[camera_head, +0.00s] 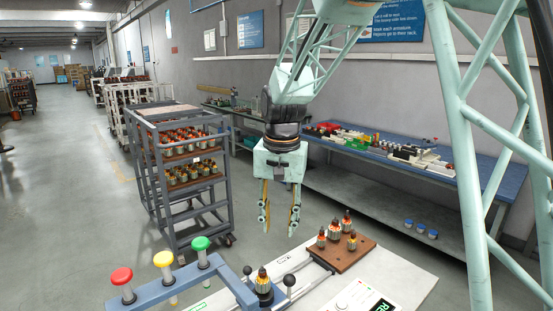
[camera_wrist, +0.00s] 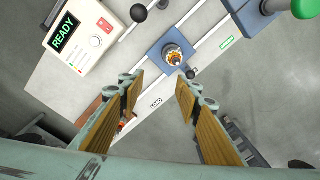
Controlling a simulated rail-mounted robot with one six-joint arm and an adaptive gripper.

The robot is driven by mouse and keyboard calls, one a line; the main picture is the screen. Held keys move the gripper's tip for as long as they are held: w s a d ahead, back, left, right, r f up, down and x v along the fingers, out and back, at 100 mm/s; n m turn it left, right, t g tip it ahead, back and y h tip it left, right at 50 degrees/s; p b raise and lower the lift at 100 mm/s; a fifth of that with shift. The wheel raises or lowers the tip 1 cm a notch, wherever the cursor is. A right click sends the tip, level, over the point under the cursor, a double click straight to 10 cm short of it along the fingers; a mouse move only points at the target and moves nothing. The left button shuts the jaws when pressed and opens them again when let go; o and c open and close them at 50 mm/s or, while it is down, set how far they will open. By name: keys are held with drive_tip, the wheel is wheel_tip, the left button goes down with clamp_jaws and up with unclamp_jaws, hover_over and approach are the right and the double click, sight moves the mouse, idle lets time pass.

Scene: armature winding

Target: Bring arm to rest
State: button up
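One armature (camera_head: 263,282) stands upright in the blue holder of the machine, also seen in the wrist view (camera_wrist: 173,56) beyond the fingertips. Several more armatures stand on a brown board (camera_head: 352,256) at the right of the station. The machine's display reads READY (camera_wrist: 65,33) in the wrist view.
A grey rack (camera_head: 185,217) with shelves of several armatures stands at left. A blue-topped workbench (camera_head: 470,179) with parts runs along the wall. Red (camera_head: 121,276), yellow (camera_head: 163,259) and green (camera_head: 200,243) knobs top a blue bar in front. The aisle floor at left is clear.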

drive_tip(key=s+d+r+n+t, duration=0.1)
drive_tip(key=s+d+r, duration=0.55)
drive_tip(key=s, duration=0.35)
drive_tip(key=s+d+r, duration=0.6)
drive_tip(key=s+d, duration=0.1)
drive_tip(key=s, duration=0.2)
drive_tip(key=s+d+t, duration=0.1)
drive_tip(key=s+d, duration=0.2)
drive_tip(key=s, duration=0.8)
drive_tip(key=s+d+n+t, duration=0.1)
drive_tip(key=s+d, duration=0.3)
drive_tip(key=s, duration=0.7)
drive_tip(key=shift+s+f+n, duration=0.25)
drive_tip(key=shift+f+n, duration=0.05)
idle(0.8)
